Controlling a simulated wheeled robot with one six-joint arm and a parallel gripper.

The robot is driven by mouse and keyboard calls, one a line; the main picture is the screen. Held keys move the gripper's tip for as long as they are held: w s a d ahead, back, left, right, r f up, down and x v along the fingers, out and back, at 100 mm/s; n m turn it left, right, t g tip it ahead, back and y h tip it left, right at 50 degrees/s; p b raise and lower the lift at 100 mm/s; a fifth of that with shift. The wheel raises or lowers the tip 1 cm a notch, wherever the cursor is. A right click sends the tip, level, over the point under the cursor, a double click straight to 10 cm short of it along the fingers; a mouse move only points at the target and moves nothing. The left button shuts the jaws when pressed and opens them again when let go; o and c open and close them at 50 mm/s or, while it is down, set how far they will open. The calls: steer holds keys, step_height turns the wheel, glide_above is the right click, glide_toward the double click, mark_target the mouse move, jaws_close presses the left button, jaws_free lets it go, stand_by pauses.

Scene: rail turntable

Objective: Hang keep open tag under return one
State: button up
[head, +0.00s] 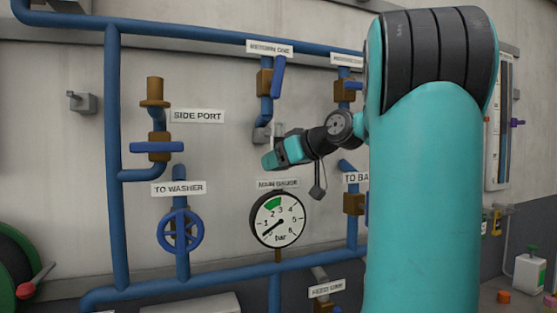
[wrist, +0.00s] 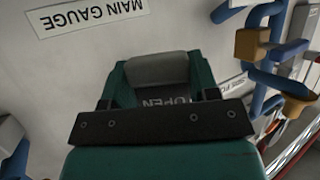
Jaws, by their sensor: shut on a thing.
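The RETURN ONE label (head: 270,48) is on the wall in the head view, above a valve with a brown body (head: 264,82) and a blue lever (head: 278,78). A grey fitting (head: 261,134) sits below that valve. My gripper (head: 270,160) is just below this fitting, reaching in from the right. In the wrist view my gripper (wrist: 158,82) is shut on a dark tag (wrist: 165,101); only the word OPEN shows on it. A grey rounded piece lies between the fingers, and I cannot tell what it is. The tag is not clear in the head view.
The main gauge (head: 278,219) is below my gripper; its label also shows upside down in the wrist view (wrist: 87,15). The side port valve (head: 158,146) and washer handwheel (head: 180,231) are at left. Blue pipes frame the wall. My arm hides much of the right side.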

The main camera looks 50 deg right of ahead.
steer(key=shift+w+d+f+p, duration=0.25)
steer(key=shift+w+d, duration=0.4)
steer(key=shift+w, duration=0.4)
steer(key=shift+w+d+f+p, duration=0.2)
steer(key=shift+w+d, duration=0.4)
steer(key=shift+w, duration=0.5)
steer(key=shift+w+d+f+p, duration=0.25)
steer(key=shift+w+d, duration=0.4)
steer(key=shift+w, duration=0.4)
steer(key=o, duration=1)
steer(key=v, duration=0.8)
steer(key=p+v, duration=0.1)
steer(key=v, duration=0.8)
steer(key=shift+s+r+p, duration=0.1)
steer(key=shift+r+p, duration=0.2)
